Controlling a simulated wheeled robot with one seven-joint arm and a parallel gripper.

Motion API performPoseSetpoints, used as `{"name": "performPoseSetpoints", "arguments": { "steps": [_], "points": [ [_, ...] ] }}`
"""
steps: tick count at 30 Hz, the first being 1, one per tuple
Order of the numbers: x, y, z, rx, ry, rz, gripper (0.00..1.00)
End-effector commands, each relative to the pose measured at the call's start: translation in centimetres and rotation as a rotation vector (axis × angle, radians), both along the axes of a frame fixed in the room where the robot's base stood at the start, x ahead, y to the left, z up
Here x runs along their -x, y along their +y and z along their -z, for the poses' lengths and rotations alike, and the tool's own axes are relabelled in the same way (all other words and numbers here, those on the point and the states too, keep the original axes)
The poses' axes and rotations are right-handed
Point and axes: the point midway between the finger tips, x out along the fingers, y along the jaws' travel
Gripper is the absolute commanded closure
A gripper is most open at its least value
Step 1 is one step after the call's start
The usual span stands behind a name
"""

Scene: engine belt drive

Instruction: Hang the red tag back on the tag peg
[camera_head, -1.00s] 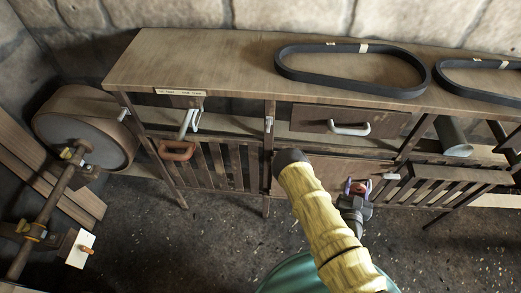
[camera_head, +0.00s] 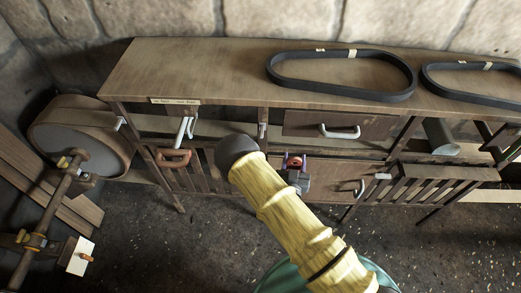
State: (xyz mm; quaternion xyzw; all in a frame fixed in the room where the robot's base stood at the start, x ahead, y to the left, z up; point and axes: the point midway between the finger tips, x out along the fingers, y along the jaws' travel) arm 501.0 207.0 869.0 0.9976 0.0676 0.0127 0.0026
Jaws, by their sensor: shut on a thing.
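My gripper (camera_head: 294,161) is in front of the cabinet's middle, below the drawer, with its purple-edged fingers pointing toward the cabinet. It is shut on the red tag (camera_head: 295,164), of which only a small red part shows between the fingers. The tag is held clear of the floor; its hole or loop cannot be made out. I cannot identify the tag peg for certain. A small pale fitting (camera_head: 262,131) is on the upright left of the drawer, and pale levers (camera_head: 184,130) hang under a label strip at the left.
The wooden cabinet (camera_head: 200,70) runs across the view, with two black belts (camera_head: 340,92) on top. A drawer with a white handle (camera_head: 340,133) is above my gripper. A red-brown handle (camera_head: 174,158) sticks out at the left. A large wheel (camera_head: 80,145) stands at far left.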

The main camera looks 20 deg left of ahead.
Motion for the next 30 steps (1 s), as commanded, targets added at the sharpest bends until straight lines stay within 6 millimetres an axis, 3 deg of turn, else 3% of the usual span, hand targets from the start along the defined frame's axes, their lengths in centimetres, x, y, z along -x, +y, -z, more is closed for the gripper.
{"name": "performPoseSetpoints", "arguments": {
  "steps": [1,3,6,9,30],
  "points": [
    [0.5,2.6,-1.4,-0.009,0.001,-0.024,0.80],
    [1.3,5.4,-2.4,-0.009,0.009,-0.049,0.80],
    [2.4,8.6,-3.6,-0.008,0.017,-0.077,0.80],
    [3.1,10.4,-4.3,-0.004,0.024,-0.094,0.80],
    [2.7,11.2,-4.3,-0.003,0.026,-0.101,0.80]
  ]
}}
